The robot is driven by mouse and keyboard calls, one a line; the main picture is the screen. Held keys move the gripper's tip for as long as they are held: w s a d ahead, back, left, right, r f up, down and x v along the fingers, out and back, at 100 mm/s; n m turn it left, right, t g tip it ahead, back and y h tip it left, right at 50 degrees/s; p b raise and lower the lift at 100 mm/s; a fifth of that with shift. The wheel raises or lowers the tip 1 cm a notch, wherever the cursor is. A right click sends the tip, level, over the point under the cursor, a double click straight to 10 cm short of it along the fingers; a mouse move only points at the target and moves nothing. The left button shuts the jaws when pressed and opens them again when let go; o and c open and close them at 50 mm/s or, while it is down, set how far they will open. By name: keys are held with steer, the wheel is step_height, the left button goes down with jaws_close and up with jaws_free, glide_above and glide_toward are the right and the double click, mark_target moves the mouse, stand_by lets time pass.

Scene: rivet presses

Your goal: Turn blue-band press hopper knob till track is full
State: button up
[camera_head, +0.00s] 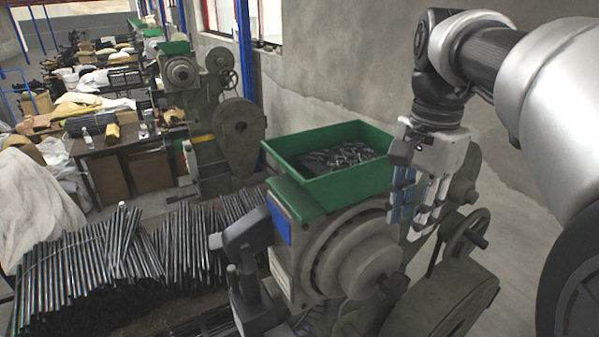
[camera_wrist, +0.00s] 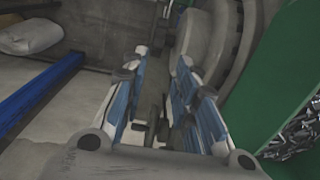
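The near press has a blue band (camera_head: 279,222) on its side plate and a round drum (camera_head: 365,258) on its front. Its green hopper (camera_head: 325,186) holds loose dark rivets (camera_head: 345,158). My gripper (camera_head: 412,228) points down just right of the hopper, above the machine's rear side. Its fingers are apart in the wrist view (camera_wrist: 165,62), with dark machine parts visible between and beyond them; I cannot tell whether they touch anything. A wheel with a handle knob (camera_head: 478,230) is right of my gripper. I cannot clearly make out the hopper knob or the track's fill.
Bundles of dark rods (camera_head: 95,265) lie left of the press. A second press (camera_head: 215,125) with a green tray stands farther back. A concrete wall (camera_head: 310,85) runs behind. In the wrist view, the hopper wall (camera_wrist: 265,85) is close on the right and a blue post (camera_wrist: 40,92) is at left.

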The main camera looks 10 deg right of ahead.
mark_target(395, 279)
step_height(395, 279, down, 17)
steer(key=shift+s+d+f+b, duration=0.1)
steer(key=shift+d+b, duration=0.05)
steer(key=shift+b, duration=0.75)
steer(key=shift+c, duration=0.3)
jaws_close()
